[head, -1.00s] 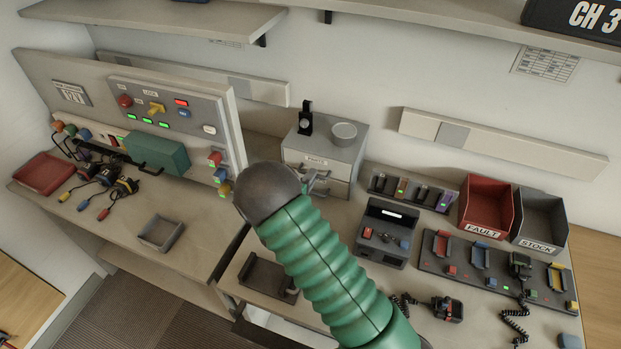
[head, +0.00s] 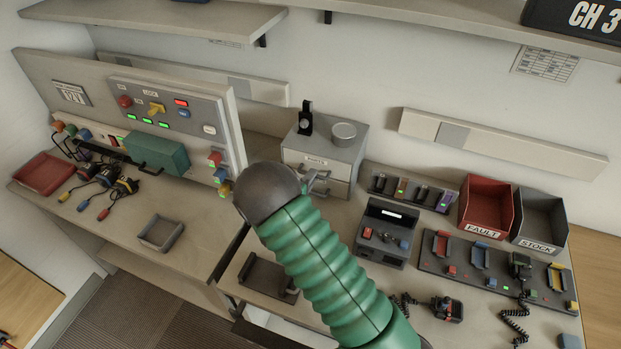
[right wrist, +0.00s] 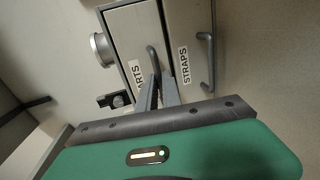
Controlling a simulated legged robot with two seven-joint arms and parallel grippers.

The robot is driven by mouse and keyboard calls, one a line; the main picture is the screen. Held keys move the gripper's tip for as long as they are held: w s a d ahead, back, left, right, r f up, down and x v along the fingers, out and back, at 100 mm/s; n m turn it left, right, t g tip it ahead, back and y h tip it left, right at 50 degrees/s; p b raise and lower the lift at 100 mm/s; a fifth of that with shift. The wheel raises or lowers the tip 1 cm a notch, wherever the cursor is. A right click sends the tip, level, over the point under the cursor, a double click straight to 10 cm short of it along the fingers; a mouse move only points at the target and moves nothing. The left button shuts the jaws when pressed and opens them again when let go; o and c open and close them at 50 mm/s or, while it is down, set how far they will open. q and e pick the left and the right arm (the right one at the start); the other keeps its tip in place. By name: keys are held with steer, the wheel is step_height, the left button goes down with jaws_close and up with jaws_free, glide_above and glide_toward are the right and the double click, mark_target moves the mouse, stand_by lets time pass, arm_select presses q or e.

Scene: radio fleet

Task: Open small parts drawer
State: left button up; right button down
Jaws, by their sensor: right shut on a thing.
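The grey cabinet (head: 345,148) has two stacked drawers. The upper, parts drawer (head: 303,160) has a white label and its front looks flush with the cabinet; part of that label shows in the right wrist view (right wrist: 137,73). My right gripper (head: 320,180) is at the cabinet front, mostly behind my green arm. In the right wrist view its fingers (right wrist: 157,92) are shut on the bar handle (right wrist: 152,58) of the parts drawer. The straps drawer (right wrist: 190,35) beside it there looks closed, with its own handle (right wrist: 208,60). My left gripper is out of view.
A round tin (head: 344,132) and a small black stand (head: 305,120) sit on the cabinet. A panel bench (head: 175,105) stands to the left. A radio unit (head: 385,232), red fault bin (head: 487,205) and grey stock bin (head: 540,218) lie to the right.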

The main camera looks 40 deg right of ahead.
steer(key=shift+s+f, duration=0.1)
steer(key=shift+f, duration=0.05)
steer(key=f+p+v, duration=0.1)
steer(key=p+v, duration=0.1)
steer(key=v, duration=0.5)
steer(key=f+p+v, duration=0.2)
steer(key=p+v, duration=0.1)
steer(key=v, duration=0.4)
steer(key=shift+s+a, duration=0.2)
steer(key=shift+a, duration=0.2)
steer(key=c, duration=1.7)
jaws_free()
steer(key=shift+c, duration=0.2)
steer(key=shift+o, duration=1)
steer(key=shift+w+d, duration=0.1)
steer(key=shift+d, duration=0.05)
